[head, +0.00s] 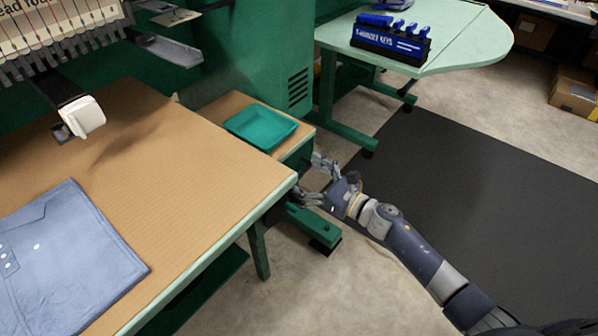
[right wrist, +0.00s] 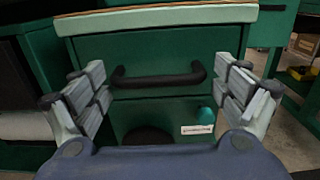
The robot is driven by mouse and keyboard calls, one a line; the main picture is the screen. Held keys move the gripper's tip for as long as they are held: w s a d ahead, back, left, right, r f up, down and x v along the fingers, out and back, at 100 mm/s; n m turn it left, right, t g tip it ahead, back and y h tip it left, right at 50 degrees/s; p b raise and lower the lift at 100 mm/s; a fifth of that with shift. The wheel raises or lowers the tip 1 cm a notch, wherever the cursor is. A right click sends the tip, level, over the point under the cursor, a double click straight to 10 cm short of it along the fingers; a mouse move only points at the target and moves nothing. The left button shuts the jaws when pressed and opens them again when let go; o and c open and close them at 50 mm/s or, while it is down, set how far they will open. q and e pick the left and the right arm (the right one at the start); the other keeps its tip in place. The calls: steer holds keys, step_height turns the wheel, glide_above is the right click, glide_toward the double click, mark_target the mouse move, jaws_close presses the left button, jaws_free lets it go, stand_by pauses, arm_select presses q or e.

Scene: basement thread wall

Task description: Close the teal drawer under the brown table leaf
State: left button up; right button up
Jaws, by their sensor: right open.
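The brown table leaf (head: 215,108) sticks out beside the larger brown table. Its pale green edge (right wrist: 155,18) runs along the top of the right wrist view. Under it is the green-teal drawer front (right wrist: 150,48) with a black bar handle (right wrist: 158,76). I cannot tell how far the drawer stands out; in the head view it is mostly hidden. My right gripper (head: 317,181) is open, facing the front below the leaf. In the right wrist view its fingers (right wrist: 160,90) stand left and right of the handle, with nothing between them gripped. My left gripper is not in view.
A teal tray (head: 262,127) lies on the leaf. Folded blue cloth (head: 65,260) lies on the large table. A green table (head: 470,40) with a blue tool rack (head: 390,42) stands behind. A dark mat (head: 480,190) covers clear floor at right. A white label (right wrist: 197,129) sits below the handle.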

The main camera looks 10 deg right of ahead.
steer(key=v, duration=1)
steer(key=shift+s, duration=0.3)
steer(key=shift+d, duration=0.2)
